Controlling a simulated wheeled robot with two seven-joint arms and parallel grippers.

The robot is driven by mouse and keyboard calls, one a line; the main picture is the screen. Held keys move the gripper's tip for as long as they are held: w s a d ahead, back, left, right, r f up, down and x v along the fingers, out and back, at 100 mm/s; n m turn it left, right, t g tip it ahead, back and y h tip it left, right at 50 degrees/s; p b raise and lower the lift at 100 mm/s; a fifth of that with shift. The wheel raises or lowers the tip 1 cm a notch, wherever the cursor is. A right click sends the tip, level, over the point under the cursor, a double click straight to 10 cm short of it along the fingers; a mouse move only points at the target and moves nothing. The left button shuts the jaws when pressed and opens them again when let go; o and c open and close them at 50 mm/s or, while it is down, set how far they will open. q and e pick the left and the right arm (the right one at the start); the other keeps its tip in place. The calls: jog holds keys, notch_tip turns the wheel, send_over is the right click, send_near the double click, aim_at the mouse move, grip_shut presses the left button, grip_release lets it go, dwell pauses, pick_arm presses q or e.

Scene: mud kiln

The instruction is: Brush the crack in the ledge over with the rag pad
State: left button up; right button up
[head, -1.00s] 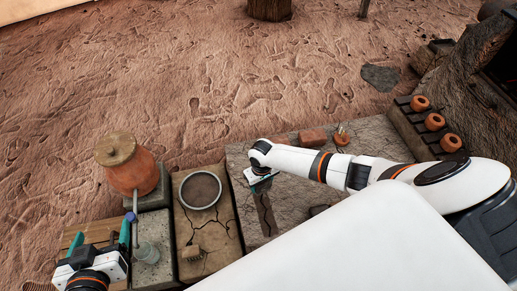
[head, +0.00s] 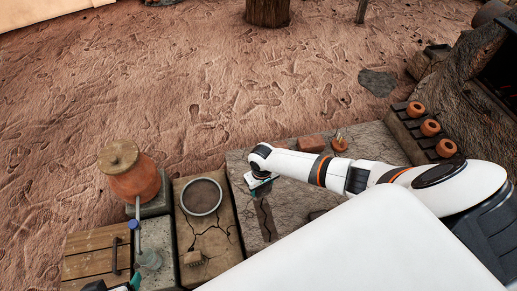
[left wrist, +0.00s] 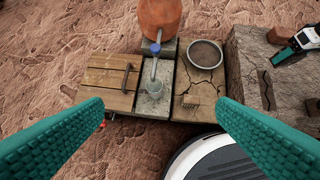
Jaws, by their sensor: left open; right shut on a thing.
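The grey stone ledge (head: 238,160) lies right of centre in the head view. A dark, jagged strip along its crack (head: 266,217) runs toward me; it also shows in the left wrist view (left wrist: 267,90). My right gripper (head: 260,188) is just past the far end of this strip, low over the ledge. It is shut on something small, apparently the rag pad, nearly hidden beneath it. I cannot tell whether it touches the stone. My left gripper (left wrist: 160,130) is open and empty, with its teal fingers wide apart; only its edge shows in the head view.
A cracked brown slab (head: 220,235) left of the ledge bears a round dish (head: 201,197) and a small brush (head: 195,258). Further left are a lidded clay pot (head: 135,180), a glass jar (head: 148,260) and a wooden board with handle (head: 95,255). Small pots (head: 430,128) stand right.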

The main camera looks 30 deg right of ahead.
pick_arm(q)
jog(key=shift+s+a+f+g+y+p, duration=0.15)
jog(key=shift+s+a+g+p, duration=0.15)
jog(key=shift+s+g, duration=0.4)
jog(key=shift+s+a+f+g+y+p, duration=0.15)
jog(key=shift+s+a+g, duration=0.2)
jog(key=shift+s, duration=0.6)
jog(key=shift+s+a+f+g+y+p, duration=0.1)
jog(key=shift+s+a+g+p, duration=0.15)
jog(key=shift+s+g, duration=0.45)
jog(key=shift+s, duration=0.15)
